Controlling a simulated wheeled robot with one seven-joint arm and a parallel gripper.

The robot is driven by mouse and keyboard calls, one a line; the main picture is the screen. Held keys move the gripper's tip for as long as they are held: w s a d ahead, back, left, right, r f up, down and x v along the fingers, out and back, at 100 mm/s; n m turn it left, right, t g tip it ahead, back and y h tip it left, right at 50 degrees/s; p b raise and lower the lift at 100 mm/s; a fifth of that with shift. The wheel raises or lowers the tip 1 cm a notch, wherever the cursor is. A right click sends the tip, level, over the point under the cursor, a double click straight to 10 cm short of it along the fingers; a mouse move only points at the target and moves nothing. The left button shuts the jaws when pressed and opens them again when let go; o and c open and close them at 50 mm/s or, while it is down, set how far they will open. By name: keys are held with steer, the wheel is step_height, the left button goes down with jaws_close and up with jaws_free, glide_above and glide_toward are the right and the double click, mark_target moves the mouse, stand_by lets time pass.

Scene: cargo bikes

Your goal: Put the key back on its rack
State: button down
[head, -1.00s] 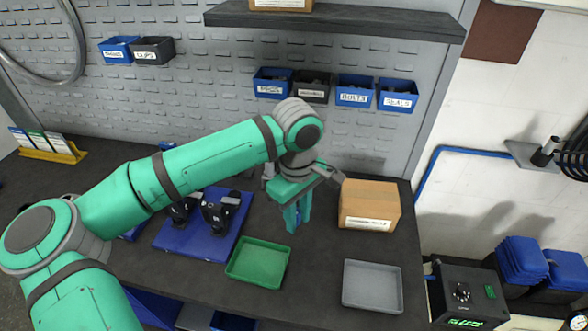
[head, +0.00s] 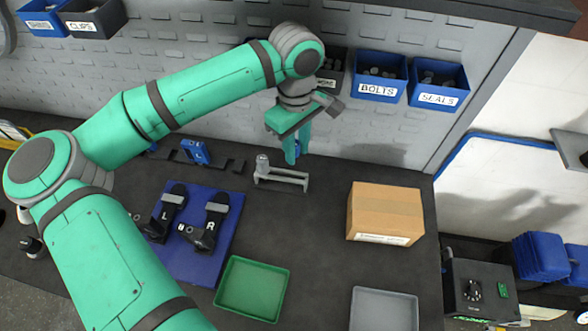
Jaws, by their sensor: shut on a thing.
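My gripper (head: 297,148) is above the back of the dark bench, pointing down, left of and behind the cardboard box. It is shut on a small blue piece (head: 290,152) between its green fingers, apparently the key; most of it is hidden. A low black rack (head: 228,164) with upright prongs stands at the back of the bench, left of my gripper. A blue item (head: 195,152) sits at this rack; its exact shape is too small to tell. My gripper is apart from the rack.
A grey bracket-like fixture (head: 283,178) stands just below my gripper. A blue board (head: 222,240) holds black pedals marked L and R. A green tray (head: 230,303), a cardboard box (head: 385,205) and a grey tray (head: 384,310) lie nearer. Blue bins (head: 380,78) hang behind.

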mark_target(296, 180)
step_height(296, 180, down, 9)
steer(key=shift+f, duration=0.2)
stand_by(0.3)
steer(key=shift+s+f, duration=0.1)
steer(key=shift+f, duration=0.55)
steer(key=c, duration=1.4)
jaws_free()
steer(key=shift+f, duration=0.1)
steer(key=shift+c, duration=0.2)
step_height(296, 180, up, 14)
steer(key=shift+f, duration=0.25)
steer(key=shift+a, duration=0.1)
